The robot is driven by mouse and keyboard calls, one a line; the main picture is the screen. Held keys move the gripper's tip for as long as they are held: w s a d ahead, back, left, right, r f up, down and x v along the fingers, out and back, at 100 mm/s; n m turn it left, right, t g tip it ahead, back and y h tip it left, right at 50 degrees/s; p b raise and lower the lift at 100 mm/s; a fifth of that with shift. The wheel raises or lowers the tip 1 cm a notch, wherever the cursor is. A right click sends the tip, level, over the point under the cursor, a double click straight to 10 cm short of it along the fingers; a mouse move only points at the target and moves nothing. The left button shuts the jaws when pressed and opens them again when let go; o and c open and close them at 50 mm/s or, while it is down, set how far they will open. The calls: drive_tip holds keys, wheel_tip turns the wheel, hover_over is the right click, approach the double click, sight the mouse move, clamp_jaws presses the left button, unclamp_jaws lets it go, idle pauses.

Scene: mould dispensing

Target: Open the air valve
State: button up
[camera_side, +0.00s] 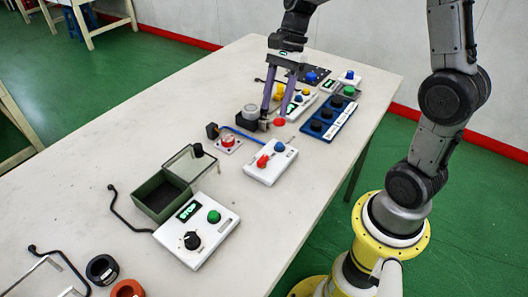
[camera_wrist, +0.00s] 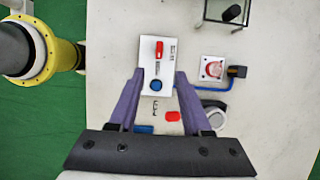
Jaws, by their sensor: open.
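A white panel (camera_side: 263,173) with a red handle (camera_side: 262,161) and a blue knob (camera_side: 279,147) lies in the middle of the table; a blue hose leads from it. I take it to be the air valve unit. In the wrist view, the panel (camera_wrist: 146,64) shows the red handle (camera_wrist: 159,48) at its far end and the blue knob (camera_wrist: 156,85) nearer me. My gripper (camera_side: 273,121) is open and empty, beyond the panel in the side view. In the wrist view, its fingertips (camera_wrist: 158,76) appear on either side of the panel. Their height above it is unclear.
A small square mould (camera_side: 229,143) and a grey round container (camera_side: 250,113) stand near the panel. A green box (camera_side: 160,198) with a raised clear lid and a STOP box (camera_side: 197,232) lie nearer the camera. A blue button block (camera_side: 326,121) is beyond.

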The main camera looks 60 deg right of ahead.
sight(263, 158)
drive_tip(key=x, duration=1.3)
drive_tip(key=shift+f, duration=0.4)
clamp_jaws()
